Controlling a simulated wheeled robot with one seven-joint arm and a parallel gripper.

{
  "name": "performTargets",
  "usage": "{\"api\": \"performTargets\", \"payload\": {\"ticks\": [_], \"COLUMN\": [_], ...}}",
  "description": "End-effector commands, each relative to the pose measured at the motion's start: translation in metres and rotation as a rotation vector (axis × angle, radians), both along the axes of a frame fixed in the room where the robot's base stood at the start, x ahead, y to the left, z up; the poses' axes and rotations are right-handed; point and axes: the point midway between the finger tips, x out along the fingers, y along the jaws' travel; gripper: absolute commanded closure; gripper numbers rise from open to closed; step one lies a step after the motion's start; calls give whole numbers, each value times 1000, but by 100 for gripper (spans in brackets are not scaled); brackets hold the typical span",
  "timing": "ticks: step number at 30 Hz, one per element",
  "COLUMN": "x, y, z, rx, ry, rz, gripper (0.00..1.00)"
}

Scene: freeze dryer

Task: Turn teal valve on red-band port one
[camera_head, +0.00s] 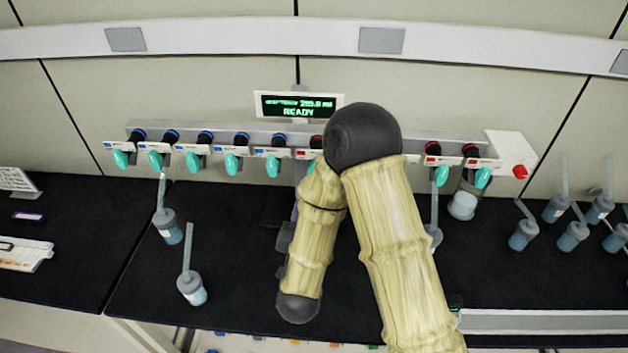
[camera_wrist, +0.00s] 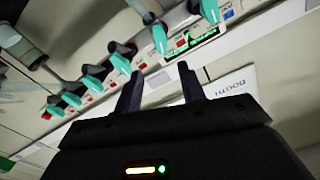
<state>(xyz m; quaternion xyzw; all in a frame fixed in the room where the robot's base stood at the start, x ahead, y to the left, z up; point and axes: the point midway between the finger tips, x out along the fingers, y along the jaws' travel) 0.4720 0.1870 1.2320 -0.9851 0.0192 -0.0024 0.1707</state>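A row of teal valves hangs from the manifold bar (camera_head: 400,142), blue-labelled at left and red-labelled at right. In the head view, the first red-labelled valve (camera_head: 311,167) shows partly beside my arm. In the wrist view, a red-labelled teal valve (camera_wrist: 160,38) sits beside a blue-labelled one (camera_wrist: 210,10), and looks like red-band port one. My gripper (camera_wrist: 160,70) is open and empty. Its two dark fingers point toward that valve, which appears between and beyond the fingertips. No contact shows.
A display (camera_head: 299,106) reading READY stands above the bar. A flask (camera_head: 463,204) hangs at the right end, near a red knob (camera_head: 520,172). Flasks stand on the black bench at left (camera_head: 191,288) and right (camera_head: 523,235). The bench between the left flasks and my arm is clear.

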Motion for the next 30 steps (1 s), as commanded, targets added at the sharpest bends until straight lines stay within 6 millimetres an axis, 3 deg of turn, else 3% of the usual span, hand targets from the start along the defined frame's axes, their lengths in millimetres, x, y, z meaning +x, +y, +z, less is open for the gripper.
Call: {"api": "performTargets", "payload": {"ticks": [13, 30], "x": [17, 105], "y": [-1, -5], "z": [-1, 5], "rx": [-2, -4], "ry": [-4, -2], "rz": [4, 1], "gripper": [60, 60]}}
